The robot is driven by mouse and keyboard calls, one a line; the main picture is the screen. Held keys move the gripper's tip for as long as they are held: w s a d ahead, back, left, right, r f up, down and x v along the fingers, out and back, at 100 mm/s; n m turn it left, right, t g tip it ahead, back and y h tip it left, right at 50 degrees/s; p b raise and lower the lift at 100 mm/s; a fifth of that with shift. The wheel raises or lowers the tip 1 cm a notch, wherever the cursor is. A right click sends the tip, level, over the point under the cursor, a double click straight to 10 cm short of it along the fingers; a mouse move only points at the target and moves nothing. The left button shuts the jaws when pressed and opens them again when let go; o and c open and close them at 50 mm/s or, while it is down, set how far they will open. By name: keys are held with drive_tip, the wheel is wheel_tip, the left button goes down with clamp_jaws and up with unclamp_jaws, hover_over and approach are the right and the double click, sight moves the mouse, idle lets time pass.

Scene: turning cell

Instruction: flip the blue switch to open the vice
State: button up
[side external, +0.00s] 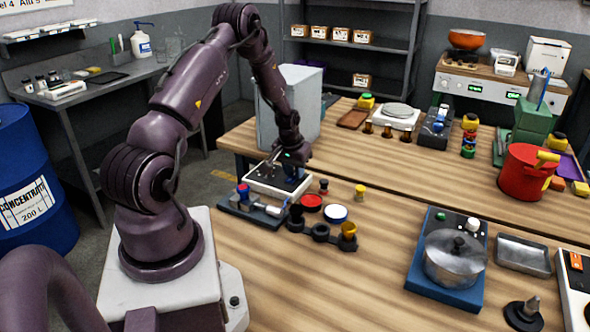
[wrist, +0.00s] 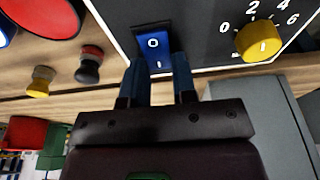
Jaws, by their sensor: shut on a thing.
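The blue switch (wrist: 152,44), marked 0 and I, sits on the dark panel of a white-edged control box (side external: 262,187). In the wrist view my gripper (wrist: 158,66) has one finger at each side of the switch's lower end, shut on it. In the side view my gripper (side external: 291,170) is low over the box's far right part and the switch cannot be made out there. A dark device with a metal cylinder (side external: 268,210), which may be the vice, lies just in front of the box. I cannot tell whether its jaws are open.
A yellow dial (wrist: 259,38) is on the same panel. A tall grey cabinet (side external: 305,105) stands close behind my gripper. Red and blue-rimmed round dishes (side external: 336,214), small knobbed pieces and dark rings (side external: 320,232) lie to the right. Bare wood lies in front.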

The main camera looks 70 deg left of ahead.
drive_tip(key=shift+t+y, duration=0.3)
drive_tip(key=o, duration=0.9)
drive_tip(key=shift+r, duration=0.1)
drive_tip(key=v, duration=1.2)
drive_tip(key=shift+s+r, duration=0.1)
drive_tip(key=shift+r, duration=0.25)
drive_tip(key=shift+d, duration=0.1)
